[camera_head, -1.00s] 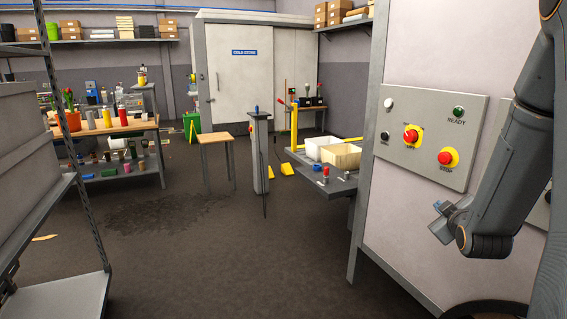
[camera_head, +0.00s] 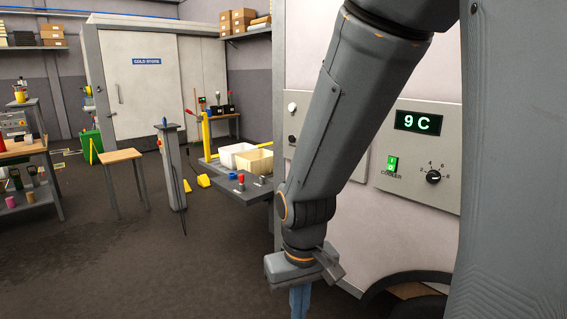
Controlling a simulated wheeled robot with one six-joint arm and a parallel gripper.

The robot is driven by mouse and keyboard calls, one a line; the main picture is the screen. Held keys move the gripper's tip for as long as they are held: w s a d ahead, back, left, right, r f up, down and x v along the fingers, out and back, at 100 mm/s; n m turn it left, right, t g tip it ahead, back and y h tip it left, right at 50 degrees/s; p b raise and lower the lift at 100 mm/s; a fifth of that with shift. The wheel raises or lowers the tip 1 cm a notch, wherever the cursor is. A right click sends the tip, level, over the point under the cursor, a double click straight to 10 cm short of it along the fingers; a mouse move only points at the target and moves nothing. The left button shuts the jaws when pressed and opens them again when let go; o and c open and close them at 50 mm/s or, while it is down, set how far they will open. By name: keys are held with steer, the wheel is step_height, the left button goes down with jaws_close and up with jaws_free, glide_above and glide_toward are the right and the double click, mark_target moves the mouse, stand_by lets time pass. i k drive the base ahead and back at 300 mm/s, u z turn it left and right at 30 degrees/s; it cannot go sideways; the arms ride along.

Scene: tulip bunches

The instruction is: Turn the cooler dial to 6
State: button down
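The cooler dial (camera_head: 433,177) is a small black knob on a grey panel (camera_head: 448,199) at the right. Figures from 2 to 8 are set around it; its pointer is too small to read surely. A display (camera_head: 419,122) above it reads 9 C in green. A lit green switch (camera_head: 392,165) labelled COOLER is just left of the dial. My gripper (camera_head: 300,303) hangs pointing down at the bottom middle, left of and lower than the dial, well apart from it. Its blue fingers are cut by the frame edge, so their opening cannot be told.
My arm covers much of the wall panel left of the dial. A grey side shelf (camera_head: 236,191) with white and cream bins (camera_head: 236,153) stands left of my arm. A wooden stool (camera_head: 121,156) is further left. The floor (camera_head: 130,265) at the lower left is clear.

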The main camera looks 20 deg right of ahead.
mark_target(431, 177)
steer(key=u, duration=0.15)
steer(key=k, duration=0.8)
steer(key=z, duration=1.2)
steer(key=i, duration=0.5)
